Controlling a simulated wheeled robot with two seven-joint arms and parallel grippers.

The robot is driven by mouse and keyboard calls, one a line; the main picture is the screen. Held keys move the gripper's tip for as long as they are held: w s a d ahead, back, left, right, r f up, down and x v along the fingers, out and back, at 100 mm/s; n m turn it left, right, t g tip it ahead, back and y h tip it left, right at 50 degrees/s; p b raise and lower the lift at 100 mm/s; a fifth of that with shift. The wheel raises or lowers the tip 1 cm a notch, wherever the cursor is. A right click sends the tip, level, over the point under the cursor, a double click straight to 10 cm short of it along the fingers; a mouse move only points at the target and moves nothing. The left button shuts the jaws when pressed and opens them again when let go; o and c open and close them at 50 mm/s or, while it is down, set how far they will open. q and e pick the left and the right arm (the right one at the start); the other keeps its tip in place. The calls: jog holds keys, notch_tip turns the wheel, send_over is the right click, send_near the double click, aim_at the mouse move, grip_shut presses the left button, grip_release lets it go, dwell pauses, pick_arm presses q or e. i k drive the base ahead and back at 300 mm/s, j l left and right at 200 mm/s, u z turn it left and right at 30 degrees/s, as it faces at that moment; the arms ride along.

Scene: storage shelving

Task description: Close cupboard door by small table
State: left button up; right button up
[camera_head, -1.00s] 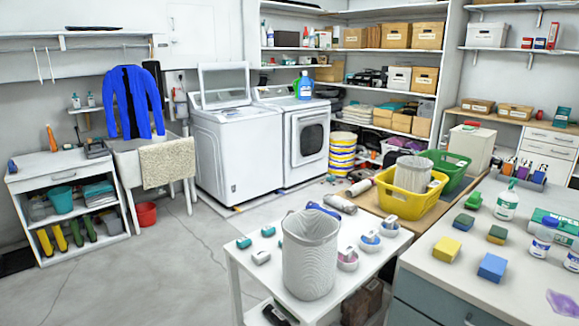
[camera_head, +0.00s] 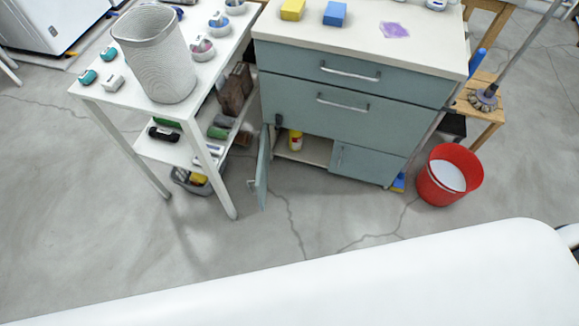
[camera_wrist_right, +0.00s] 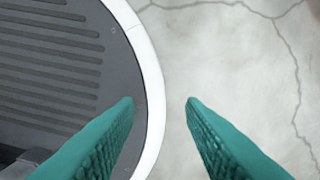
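The blue-grey cupboard (camera_head: 355,105) stands right of the small white table (camera_head: 95,92), with two drawers above a low compartment. Its left low door (camera_head: 263,170) is swung open, edge toward me, beside the table's front leg. The right low door (camera_head: 365,162) is shut. My right gripper (camera_wrist_right: 162,100) shows in the right wrist view with its teal fingers apart and nothing between them, over the floor and the rim of a dark ribbed round surface. My left gripper is out of view.
A woven basket (camera_head: 155,60) and small items stand on the table, with a bin (camera_head: 190,180) beneath. A red bucket (camera_head: 449,175) and a mop (camera_head: 487,95) are right of the cupboard. The cracked grey floor (camera_head: 300,225) before the open door is clear.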

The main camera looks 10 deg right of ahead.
aim_at(259, 168)
jog(key=k+j+z, duration=0.1)
jog(key=j+z, duration=0.2)
jog(key=k+j+z, duration=0.1)
jog(key=j+z, duration=0.2)
jog(key=j, duration=0.2)
jog(key=k+j+z, duration=0.15)
jog(key=j+z, duration=0.4)
jog(key=j, duration=0.95)
jog(key=i+j+z, duration=0.3)
jog(key=i+j, duration=0.4)
